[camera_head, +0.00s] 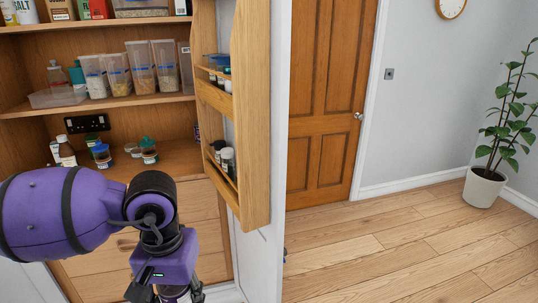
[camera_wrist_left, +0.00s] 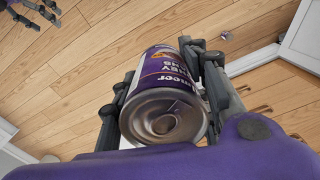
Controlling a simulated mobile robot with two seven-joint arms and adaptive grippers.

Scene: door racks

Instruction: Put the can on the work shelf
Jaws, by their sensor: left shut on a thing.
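The can (camera_wrist_left: 168,82) has a purple and white label and a bare silver end facing the left wrist camera. My left gripper (camera_wrist_left: 157,72) is shut around its sides and holds it above the wooden floor. The work shelf (camera_head: 183,159) appears to be the cupboard's lowest wooden surface, above the drawers. Part of my right gripper (camera_wrist_left: 35,12) shows at the left wrist view's top left corner, its jaws unclear.
Several jars and bottles, including a blue-lidded jar (camera_head: 101,154), stand on the work shelf's left and middle. Its right part looks clear. Tall containers (camera_head: 140,68) fill the shelf above. An open cupboard door with racks (camera_head: 252,110) stands at the right side.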

